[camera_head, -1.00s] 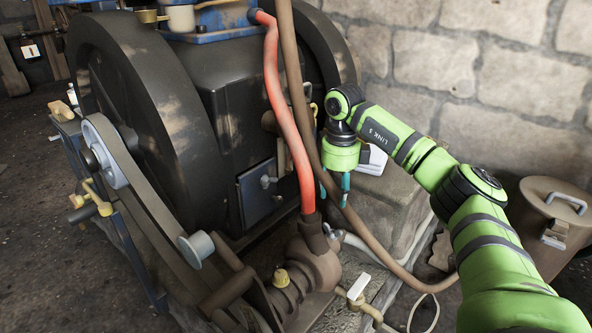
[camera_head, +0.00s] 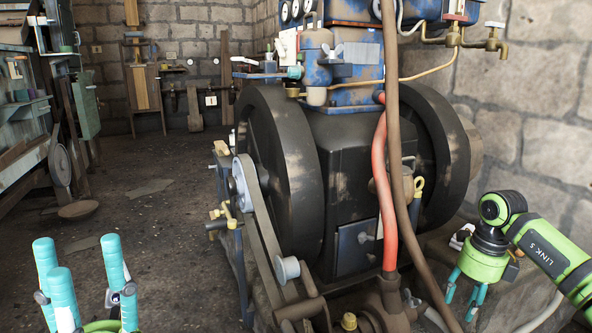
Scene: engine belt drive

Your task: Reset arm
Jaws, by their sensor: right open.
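My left gripper (camera_head: 82,262) stands at the bottom left corner with its teal fingers pointing up, spread apart and empty. My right gripper (camera_head: 462,297) hangs at the lower right on the green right arm (camera_head: 545,250). Its teal fingers point down, open and with nothing seen between them. It is to the right of the engine (camera_head: 345,170), past the red hose (camera_head: 383,200) and the brown hose (camera_head: 400,160). Whether it touches anything below is not clear.
The engine has two large dark flywheels (camera_head: 283,180) and a belt (camera_head: 262,220) on its left side. Brass taps (camera_head: 460,38) are at the top right, before a stone wall (camera_head: 540,110).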

